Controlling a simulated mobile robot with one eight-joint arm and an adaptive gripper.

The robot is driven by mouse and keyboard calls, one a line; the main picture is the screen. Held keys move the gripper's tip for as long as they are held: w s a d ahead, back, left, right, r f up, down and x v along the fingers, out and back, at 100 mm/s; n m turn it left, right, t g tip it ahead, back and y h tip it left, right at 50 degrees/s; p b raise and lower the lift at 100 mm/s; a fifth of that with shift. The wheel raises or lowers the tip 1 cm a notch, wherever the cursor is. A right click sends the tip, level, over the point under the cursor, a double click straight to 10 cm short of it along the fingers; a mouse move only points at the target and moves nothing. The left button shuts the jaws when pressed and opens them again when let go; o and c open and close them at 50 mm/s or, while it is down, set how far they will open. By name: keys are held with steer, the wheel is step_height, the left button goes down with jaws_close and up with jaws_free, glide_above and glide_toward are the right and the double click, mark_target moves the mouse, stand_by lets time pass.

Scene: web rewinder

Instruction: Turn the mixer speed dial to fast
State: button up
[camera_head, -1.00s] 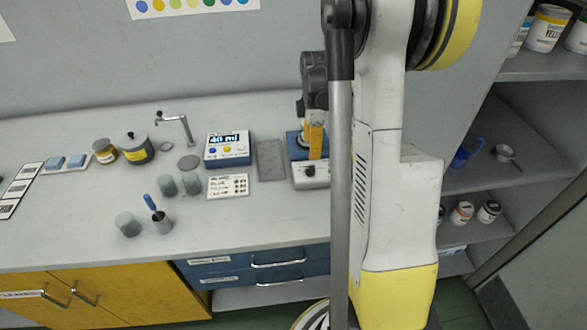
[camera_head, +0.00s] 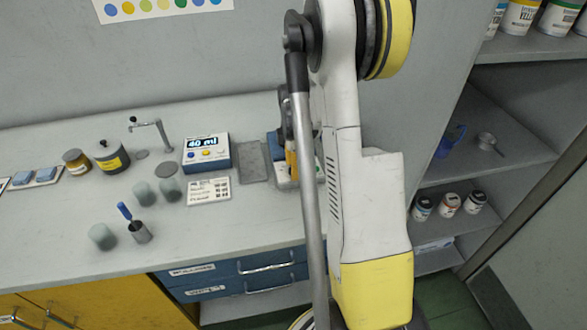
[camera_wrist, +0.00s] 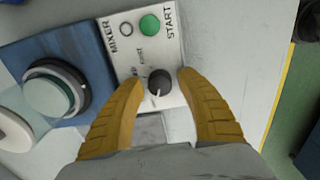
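The mixer has a white panel marked MIXER and START in the wrist view, with a green button (camera_wrist: 149,25) and a black round speed dial (camera_wrist: 160,83). A pale pointer mark shows near the dial's lower side; the small print beside it is hard to read. My gripper (camera_wrist: 160,79) has its yellow fingers apart, one on each side of the dial, with visible gaps. Its height above the panel is unclear. In the head view the mixer's blue body (camera_head: 273,146) is mostly hidden behind my arm, and the yellow fingers (camera_head: 291,162) are at its panel.
A round capped part (camera_wrist: 55,92) sits on the mixer's blue body. A blue-white dispenser reading 40 ml (camera_head: 206,153), a grey mat (camera_head: 252,162) and a label card (camera_head: 209,191) lie left of the mixer. Cups and jars stand further left. Shelves (camera_head: 465,180) are at right.

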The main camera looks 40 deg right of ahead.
jaws_close()
steer(key=shift+m, duration=0.4)
steer(key=m, duration=0.5)
steer(key=shift+m, duration=0.3)
steer(key=m, duration=1.3)
steer(key=shift+m, duration=0.3)
steer(key=m, duration=0.6)
steer(key=shift+m, duration=0.4)
